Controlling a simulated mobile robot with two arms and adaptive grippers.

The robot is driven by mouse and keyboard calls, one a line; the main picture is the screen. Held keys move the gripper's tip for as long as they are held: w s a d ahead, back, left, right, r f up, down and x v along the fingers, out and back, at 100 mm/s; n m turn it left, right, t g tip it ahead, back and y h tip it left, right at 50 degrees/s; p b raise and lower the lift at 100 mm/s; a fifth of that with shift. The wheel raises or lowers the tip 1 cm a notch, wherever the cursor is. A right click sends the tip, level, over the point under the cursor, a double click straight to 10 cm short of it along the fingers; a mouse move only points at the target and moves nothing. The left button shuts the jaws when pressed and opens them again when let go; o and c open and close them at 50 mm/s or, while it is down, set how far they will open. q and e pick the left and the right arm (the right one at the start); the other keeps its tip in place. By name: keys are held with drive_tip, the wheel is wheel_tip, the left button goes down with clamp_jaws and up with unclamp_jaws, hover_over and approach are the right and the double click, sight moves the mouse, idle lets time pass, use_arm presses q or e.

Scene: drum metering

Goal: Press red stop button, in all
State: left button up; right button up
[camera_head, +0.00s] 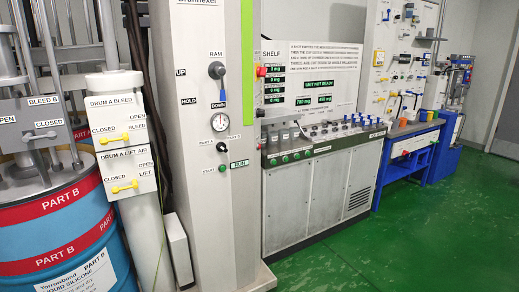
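A small red button (261,71) with a yellow part beside it sits at the left edge of the white metering panel (325,58), just right of the grey column. It looks like the stop button, but its label is too small to read. Further red parts show at the back right: one on the wall panel (379,57) and one near the blue bench (403,122). I cannot tell whether they are buttons. Neither of my grippers is in view, and nothing touches the red button.
A blue drum (60,225) stands at left. A grey cabinet (295,205) stands beyond the column. The green floor (420,230) is clear at right.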

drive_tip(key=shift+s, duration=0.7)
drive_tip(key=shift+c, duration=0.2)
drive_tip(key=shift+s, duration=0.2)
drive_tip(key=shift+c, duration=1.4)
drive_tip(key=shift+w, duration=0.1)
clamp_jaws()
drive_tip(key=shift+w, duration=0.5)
